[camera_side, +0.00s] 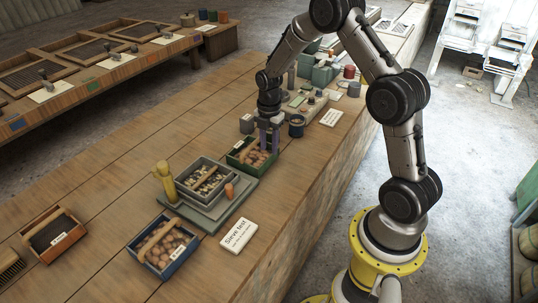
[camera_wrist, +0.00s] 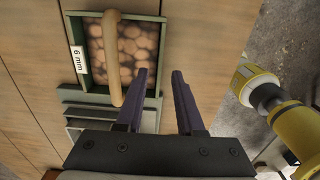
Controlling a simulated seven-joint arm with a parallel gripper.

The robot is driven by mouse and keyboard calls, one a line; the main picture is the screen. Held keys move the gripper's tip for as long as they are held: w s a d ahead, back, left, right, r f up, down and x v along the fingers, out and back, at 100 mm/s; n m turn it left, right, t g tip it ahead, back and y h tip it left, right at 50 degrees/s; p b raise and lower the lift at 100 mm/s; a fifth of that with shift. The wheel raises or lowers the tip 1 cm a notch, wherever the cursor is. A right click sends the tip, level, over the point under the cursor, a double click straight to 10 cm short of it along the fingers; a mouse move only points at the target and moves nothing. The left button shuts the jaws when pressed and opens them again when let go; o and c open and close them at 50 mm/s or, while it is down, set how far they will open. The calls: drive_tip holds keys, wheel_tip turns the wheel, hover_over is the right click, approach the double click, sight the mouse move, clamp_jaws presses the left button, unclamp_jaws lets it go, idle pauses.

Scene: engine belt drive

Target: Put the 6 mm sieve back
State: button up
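The 6 mm sieve (camera_wrist: 160,15) is a green-framed box with a wooden handle (camera_wrist: 111,62) across brown round stones, and its white label reads "6 mm". In the side view the sieve (camera_side: 236,161) sits at the far end of the grey-green base (camera_side: 225,212). My gripper (camera_wrist: 159,74) is open and empty, its two purple fingers apart. In the wrist view the fingers are right of the handle, near the sieve's right edge, not around the handle. In the side view my gripper (camera_side: 268,148) is over the sieve's right side and partly hides it.
A grey sieve (camera_side: 205,182) with mixed stones stands on the base, between a yellow post (camera_side: 165,182) and an orange knob (camera_side: 229,191). A blue sieve (camera_side: 148,262) and a dark wooden-framed tray (camera_side: 52,231) lie nearer. A sign (camera_side: 238,236) lies at the right.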

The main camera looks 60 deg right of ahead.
drive_tip(key=s+a+r+m+t, duration=0.1)
drive_tip(key=s+a+r+m, duration=0.35)
drive_tip(key=r, duration=0.55)
drive_tip(key=s+a+r+m+t, duration=0.25)
drive_tip(key=s+a+r, duration=0.2)
drive_tip(key=r, duration=0.65)
drive_tip(key=s+a+r+m+t, duration=0.1)
drive_tip(key=s+a+m, duration=0.2)
drive_tip(key=s+m, duration=0.2)
drive_tip(key=s+a+r+m+t, duration=0.1)
drive_tip(key=s+a+m, duration=0.2)
drive_tip(key=s+m, duration=0.3)
drive_tip(key=shift+s+a+r, duration=0.25)
drive_tip(key=shift+s+r, duration=0.1)
drive_tip(key=shift+s, duration=1.85)
